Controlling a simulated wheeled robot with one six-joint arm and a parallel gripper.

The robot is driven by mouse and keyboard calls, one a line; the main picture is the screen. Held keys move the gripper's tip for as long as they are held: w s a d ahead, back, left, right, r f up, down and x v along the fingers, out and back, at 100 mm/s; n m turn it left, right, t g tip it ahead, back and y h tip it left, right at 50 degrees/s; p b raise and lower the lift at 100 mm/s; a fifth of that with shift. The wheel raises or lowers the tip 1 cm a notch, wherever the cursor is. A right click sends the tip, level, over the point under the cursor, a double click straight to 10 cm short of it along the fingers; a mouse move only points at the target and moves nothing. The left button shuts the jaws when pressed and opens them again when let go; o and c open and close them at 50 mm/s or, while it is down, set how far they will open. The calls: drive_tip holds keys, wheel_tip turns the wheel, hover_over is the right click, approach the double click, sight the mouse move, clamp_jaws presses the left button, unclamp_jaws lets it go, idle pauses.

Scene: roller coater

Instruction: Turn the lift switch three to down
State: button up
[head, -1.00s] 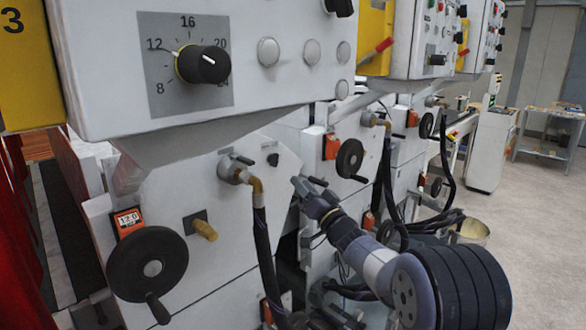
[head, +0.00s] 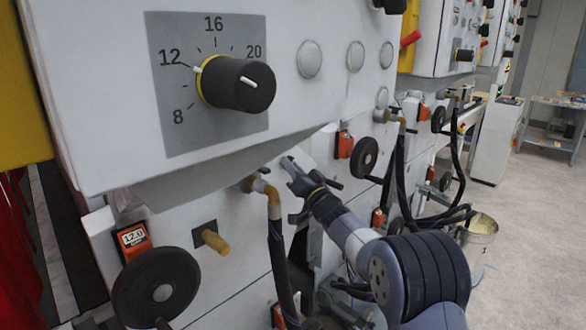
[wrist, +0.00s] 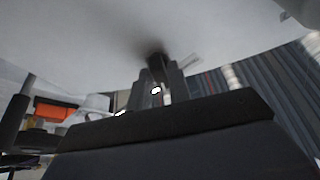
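My gripper (head: 292,168) is just below the right part of the large grey control box, near the front of the lower machine panel. In the wrist view its two fingers (wrist: 158,88) point at a pale surface with a gap between them. A small dark stub (wrist: 156,66) shows beyond and between the fingertips; I cannot tell whether they touch it. I cannot make out a label that marks lift switch three. A black knob (head: 390,5) is cut off at the top edge of the head view.
A black dial knob (head: 238,84) on the grey control box (head: 300,110) points near 12. Below are a brass elbow pipe with a black hose (head: 280,265), a black handwheel (head: 155,288) and an orange counter (head: 132,240). Open floor (head: 530,220) lies at the right.

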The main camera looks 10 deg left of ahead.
clamp_jaws()
drive_tip(key=shift+f+n+b, duration=0.1)
drive_tip(key=shift+n+b, duration=0.3)
drive_tip(key=shift+b, duration=0.05)
drive_tip(key=shift+w+d+n+g+y+b, duration=0.1)
drive_tip(key=shift+n+g+y+b, duration=0.85)
drive_tip(key=shift+n, duration=1.8)
drive_tip(key=shift+w+d+n+g+y+b, duration=0.1)
drive_tip(key=shift+n+g+y, duration=0.4)
drive_tip(key=shift+n+g, duration=1.65)
drive_tip(key=shift+w+n+g+y+b, duration=0.1)
drive_tip(key=shift+n+g+y+b, duration=0.55)
drive_tip(key=shift+n, duration=2.95)
drive_tip(key=shift+o, duration=1.9)
unclamp_jaws()
